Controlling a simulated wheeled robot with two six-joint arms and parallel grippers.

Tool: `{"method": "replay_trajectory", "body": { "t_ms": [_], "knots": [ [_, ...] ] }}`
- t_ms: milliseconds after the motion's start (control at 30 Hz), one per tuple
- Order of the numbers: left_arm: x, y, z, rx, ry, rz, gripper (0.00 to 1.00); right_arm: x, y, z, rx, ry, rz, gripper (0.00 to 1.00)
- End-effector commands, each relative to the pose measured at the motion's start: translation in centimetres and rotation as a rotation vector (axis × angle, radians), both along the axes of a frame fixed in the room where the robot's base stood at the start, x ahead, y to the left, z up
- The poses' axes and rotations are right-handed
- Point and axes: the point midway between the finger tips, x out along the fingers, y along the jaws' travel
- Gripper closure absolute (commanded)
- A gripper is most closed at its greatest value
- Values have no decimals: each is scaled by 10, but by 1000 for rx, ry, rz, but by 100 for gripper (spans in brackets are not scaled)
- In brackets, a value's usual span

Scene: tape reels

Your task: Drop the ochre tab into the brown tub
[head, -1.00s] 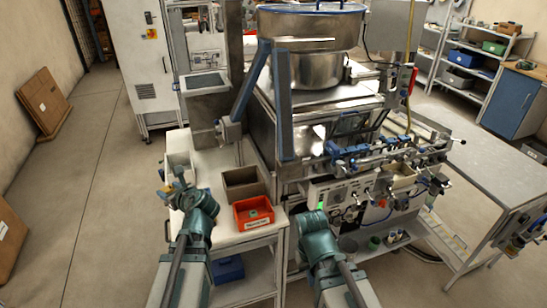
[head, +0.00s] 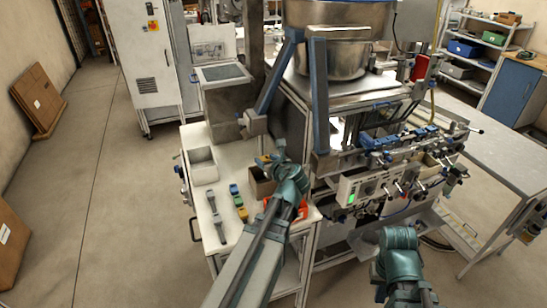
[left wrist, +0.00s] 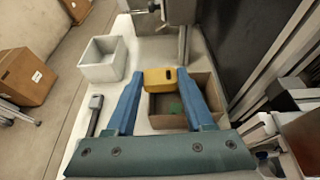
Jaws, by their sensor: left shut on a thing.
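The ochre tab (left wrist: 161,78) is a small yellow block with a dark slot, between the blue fingertips of my left gripper (left wrist: 160,80) in the left wrist view. My left gripper is shut on it and holds it over the far part of the brown tub (left wrist: 205,84). A green thing lies on the floor of the tub. In the head view the brown tub (head: 260,188) is partly hidden by my left gripper (head: 270,159). My right arm is at the lower right; its fingers are hidden.
A pale open box (head: 201,172) stands left of the tub on the white table. Several small coloured tabs (head: 239,202) and a grey tool (head: 216,218) lie on the table. A red bin (head: 301,207) is partly behind my left arm. The steel machine stands close on the right.

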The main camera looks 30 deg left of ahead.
Motion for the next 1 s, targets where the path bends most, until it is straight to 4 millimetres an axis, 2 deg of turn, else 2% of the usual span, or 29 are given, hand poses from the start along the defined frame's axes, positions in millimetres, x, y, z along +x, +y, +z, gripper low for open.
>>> {"method": "replay_trajectory", "body": {
  "t_ms": [33,100,233,400,567,1000],
  "knots": [
    [21,6,-12,0,0,1,98,0,0,-12,0,0,0,100],
    [41,12,-21,0,0,1,98,0,0,-21,0,0,-1,100],
    [63,21,-29,-1,0,3,98,0,0,-29,0,0,-1,100],
    [63,22,-28,0,0,1,98,0,0,-28,0,0,-1,100],
    [63,21,-36,0,0,1,98,0,0,-36,0,0,-1,100],
    [63,21,-82,0,0,1,98,0,0,-82,0,0,-1,100]
  ]
}}
